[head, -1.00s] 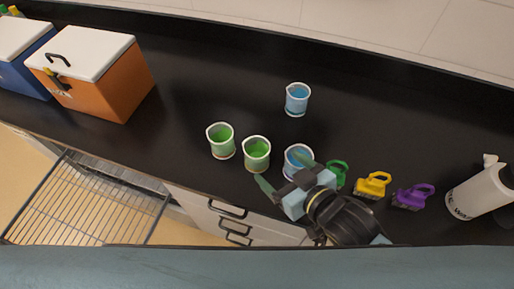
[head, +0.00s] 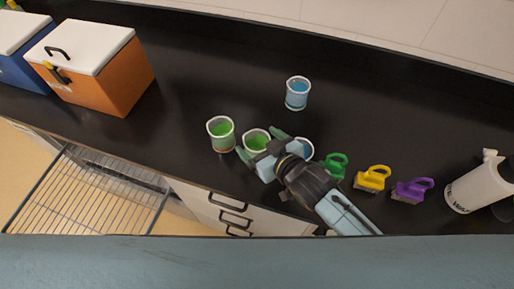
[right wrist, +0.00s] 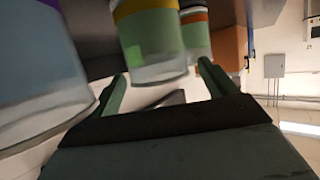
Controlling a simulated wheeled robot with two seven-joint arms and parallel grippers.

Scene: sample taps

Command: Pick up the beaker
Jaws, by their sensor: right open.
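Several beakers stand on the black counter. Two hold green liquid: a left green beaker (head: 221,135) and a middle green beaker (head: 256,141). Two hold blue liquid: a back blue beaker (head: 297,93) and a front blue beaker (head: 306,149), partly hidden behind my right gripper. My right gripper (head: 260,143) is open, its fingertips around or just in front of the middle green beaker; I cannot tell if they touch it. In the right wrist view a green beaker (right wrist: 153,45) stands ahead between the fingers, with a bluish beaker (right wrist: 38,70) close at left. My left gripper is not in view.
A white labelled container (head: 478,188) stands at far right. An orange cooler box (head: 113,79) is at left. The counter (head: 200,60) is clear behind the beakers.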

